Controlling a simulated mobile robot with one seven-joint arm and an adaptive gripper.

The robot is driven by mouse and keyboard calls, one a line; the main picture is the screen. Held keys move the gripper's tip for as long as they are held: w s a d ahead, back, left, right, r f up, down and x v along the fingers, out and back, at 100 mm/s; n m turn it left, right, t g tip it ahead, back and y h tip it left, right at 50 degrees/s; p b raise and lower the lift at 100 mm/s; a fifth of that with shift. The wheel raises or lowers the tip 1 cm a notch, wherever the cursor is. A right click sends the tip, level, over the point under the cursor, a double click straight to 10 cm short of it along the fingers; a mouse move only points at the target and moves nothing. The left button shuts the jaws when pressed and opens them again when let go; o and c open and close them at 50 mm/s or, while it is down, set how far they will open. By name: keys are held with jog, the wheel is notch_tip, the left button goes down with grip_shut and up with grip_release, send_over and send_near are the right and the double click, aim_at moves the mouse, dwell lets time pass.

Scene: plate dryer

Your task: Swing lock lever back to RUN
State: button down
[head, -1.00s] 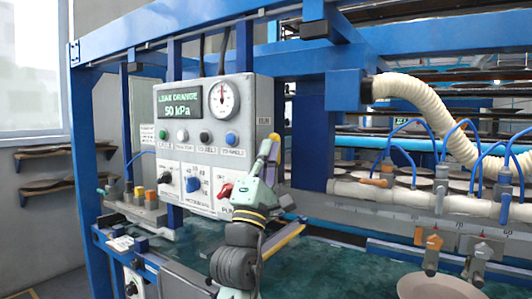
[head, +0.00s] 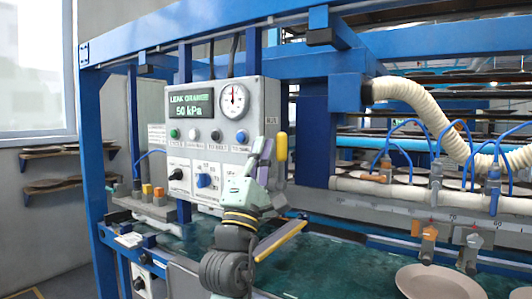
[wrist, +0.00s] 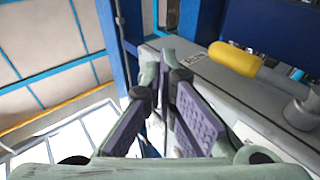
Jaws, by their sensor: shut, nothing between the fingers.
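The lock lever (head: 281,148) has a yellow grip and stands nearly upright at the right side of the grey control box (head: 180,108). In the wrist view its yellow grip (wrist: 234,58) lies right of my fingers, along the box's edge. My gripper (head: 262,148) is in front of the box's right part, just left of the lever. It also shows in the wrist view (wrist: 163,72), its purple-padded fingers together and empty, apart from the yellow grip. My gripper hides the lower right of the panel.
A yellow-edged bar (head: 280,241) lies below right. A cream hose (head: 440,112) and a plate (head: 428,284) are at the right.

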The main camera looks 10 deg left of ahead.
jog(key=s+a+b, duration=0.1)
jog(key=s, duration=0.5)
jog(key=shift+f, duration=0.2)
